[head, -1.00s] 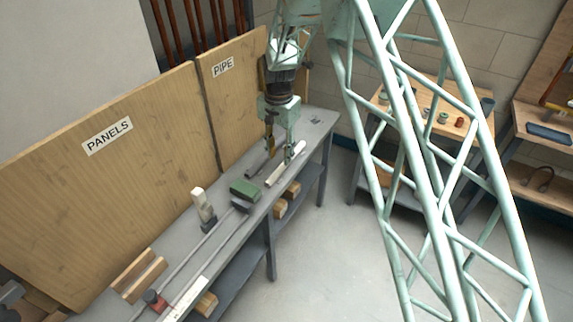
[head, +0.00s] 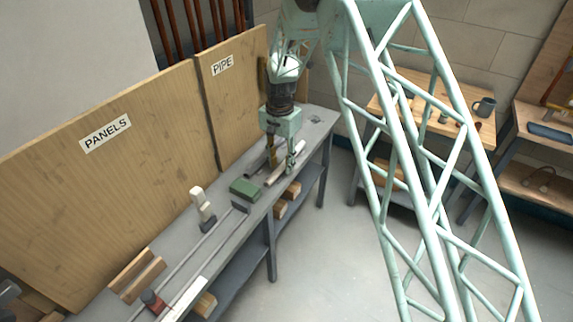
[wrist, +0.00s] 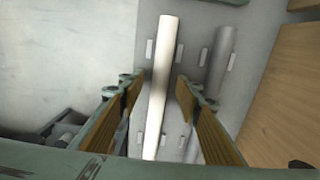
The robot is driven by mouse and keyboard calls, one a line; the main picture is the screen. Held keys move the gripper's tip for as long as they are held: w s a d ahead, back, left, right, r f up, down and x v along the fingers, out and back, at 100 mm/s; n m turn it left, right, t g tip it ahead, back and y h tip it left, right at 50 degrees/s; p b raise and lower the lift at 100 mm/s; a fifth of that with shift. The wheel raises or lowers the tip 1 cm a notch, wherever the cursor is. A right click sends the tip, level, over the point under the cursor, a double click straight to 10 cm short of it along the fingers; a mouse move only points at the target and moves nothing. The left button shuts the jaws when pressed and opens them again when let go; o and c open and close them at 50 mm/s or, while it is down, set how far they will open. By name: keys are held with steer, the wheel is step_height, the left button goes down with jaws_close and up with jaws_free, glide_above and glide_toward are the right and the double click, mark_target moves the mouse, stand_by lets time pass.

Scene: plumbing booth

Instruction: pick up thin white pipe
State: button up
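The thin white pipe (wrist: 163,58) lies on the grey bench and runs lengthwise between my two fingers in the wrist view. It also shows in the head view (head: 274,179), partly hidden by my gripper (head: 281,163). In the wrist view my gripper (wrist: 160,88) is open, with a finger on each side of the pipe and gaps visible on both sides. I cannot tell how far the fingertips are above the bench top.
A thicker grey pipe (wrist: 220,55) lies parallel, just right of the white one in the wrist view. A green block (head: 244,188) sits nearby on the bench (head: 322,122). The wooden PIPE panel (head: 232,100) stands behind the bench.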

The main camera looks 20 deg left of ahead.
steer(key=shift+f, duration=0.65)
steer(key=c, duration=1)
